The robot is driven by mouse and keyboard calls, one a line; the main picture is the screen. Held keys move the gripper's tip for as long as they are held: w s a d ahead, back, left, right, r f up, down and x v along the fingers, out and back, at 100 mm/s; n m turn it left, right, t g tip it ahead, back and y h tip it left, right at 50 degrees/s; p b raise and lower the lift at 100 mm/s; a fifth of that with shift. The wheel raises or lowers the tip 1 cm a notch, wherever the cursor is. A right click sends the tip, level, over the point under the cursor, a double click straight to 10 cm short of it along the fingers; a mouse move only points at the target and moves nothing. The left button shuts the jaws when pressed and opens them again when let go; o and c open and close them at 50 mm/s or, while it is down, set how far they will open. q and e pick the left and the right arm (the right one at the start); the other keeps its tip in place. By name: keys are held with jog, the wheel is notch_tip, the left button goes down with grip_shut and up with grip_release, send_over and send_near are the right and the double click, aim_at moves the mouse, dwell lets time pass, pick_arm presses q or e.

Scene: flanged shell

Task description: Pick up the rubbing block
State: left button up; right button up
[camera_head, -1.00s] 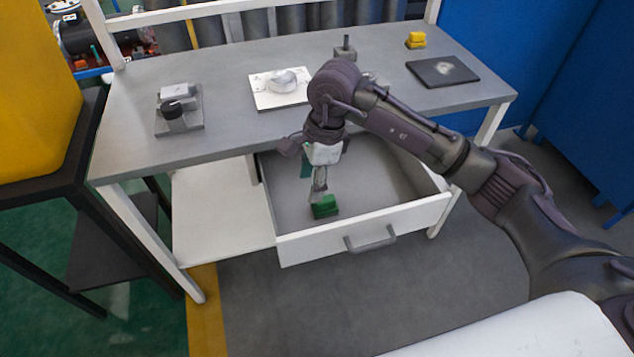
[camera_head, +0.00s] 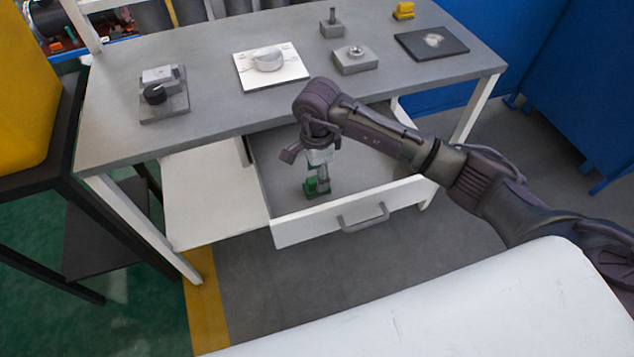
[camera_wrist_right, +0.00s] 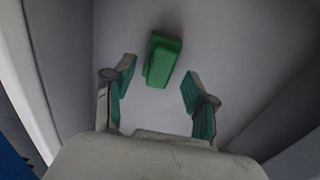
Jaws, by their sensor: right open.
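The green rubbing block (camera_head: 311,188) lies on the floor of the open drawer (camera_head: 283,231), partly covered by my right gripper (camera_head: 318,184) in the head view. In the right wrist view the block (camera_wrist_right: 162,59) is slightly beyond and between the two fingertips of my right gripper (camera_wrist_right: 158,80). The fingers are apart, one on each side, with a gap to the block. The gripper points down into the drawer and is empty. My left gripper is not in view.
The grey workbench (camera_head: 215,115) extends above the drawer. On it are a white plate with a round shell (camera_head: 268,60), a grey block (camera_head: 355,60), a dark plate (camera_head: 432,44), a yellow block (camera_head: 403,10) and a fixture with a black knob (camera_head: 160,92). Drawer walls surround the gripper.

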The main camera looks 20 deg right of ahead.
notch_tip(320, 180, down, 2)
jog(key=shift+f, duration=0.35)
grip_shut()
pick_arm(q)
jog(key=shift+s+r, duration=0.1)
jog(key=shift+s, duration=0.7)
pick_arm(e)
jog(key=shift+w+r, duration=0.1)
jog(key=shift+r, duration=0.25)
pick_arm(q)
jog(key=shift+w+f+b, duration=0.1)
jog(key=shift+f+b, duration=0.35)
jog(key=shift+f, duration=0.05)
pick_arm(e)
notch_tip(320, 180, up, 9)
jog(key=shift+r, duration=0.2)
